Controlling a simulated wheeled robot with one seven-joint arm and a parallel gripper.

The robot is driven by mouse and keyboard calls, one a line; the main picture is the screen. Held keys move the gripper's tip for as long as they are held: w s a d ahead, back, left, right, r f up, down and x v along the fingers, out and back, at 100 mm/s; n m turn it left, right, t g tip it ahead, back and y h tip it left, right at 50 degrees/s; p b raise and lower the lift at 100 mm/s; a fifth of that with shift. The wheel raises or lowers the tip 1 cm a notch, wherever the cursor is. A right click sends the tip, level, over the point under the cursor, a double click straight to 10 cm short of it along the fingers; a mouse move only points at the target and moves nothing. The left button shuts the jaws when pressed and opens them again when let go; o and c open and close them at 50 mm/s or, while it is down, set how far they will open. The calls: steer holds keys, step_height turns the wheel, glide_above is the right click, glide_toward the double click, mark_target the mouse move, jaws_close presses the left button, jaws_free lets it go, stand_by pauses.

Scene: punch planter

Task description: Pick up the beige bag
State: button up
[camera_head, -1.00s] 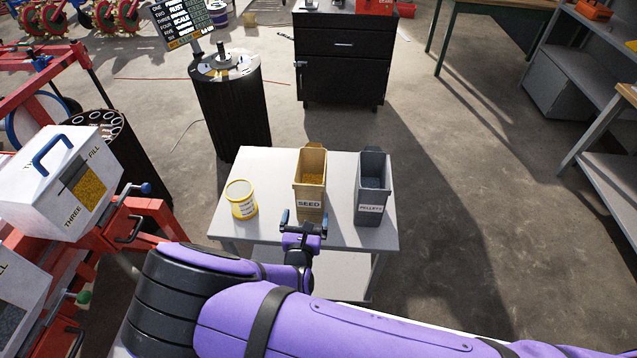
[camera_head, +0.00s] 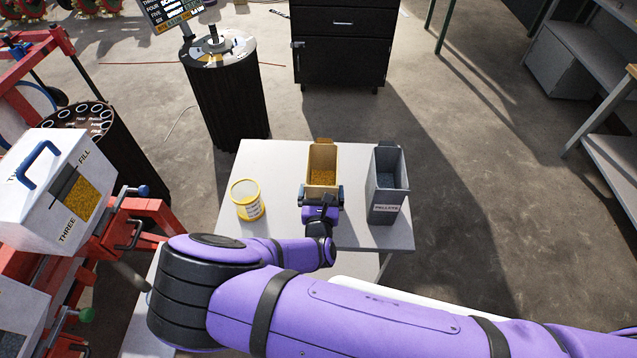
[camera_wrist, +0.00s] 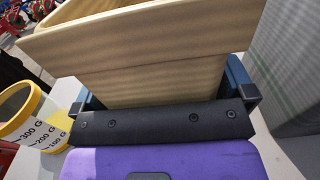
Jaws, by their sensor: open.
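The beige bag is a tan, open-topped seed container (camera_head: 322,162) with yellow grain inside, standing on the white table in the head view. Its SEED label is hidden behind my gripper in the head view. My gripper (camera_head: 321,193) is open at the container's near face. In the wrist view, the container (camera_wrist: 150,60) fills the upper middle, and my gripper (camera_wrist: 168,95) has one finger at each side of its lower part. I cannot tell whether the fingers touch it.
A grey PELLETS container (camera_head: 386,205) stands close on the right. A yellow-rimmed measuring cup (camera_head: 246,200) stands on the left. Both share the white table (camera_head: 270,165). A red machine with a white hopper (camera_head: 50,185) is at far left.

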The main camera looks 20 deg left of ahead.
steer(key=shift+w, duration=0.25)
steer(key=c, duration=1.6)
steer(key=shift+a, duration=0.1)
steer(key=shift+r, duration=0.15)
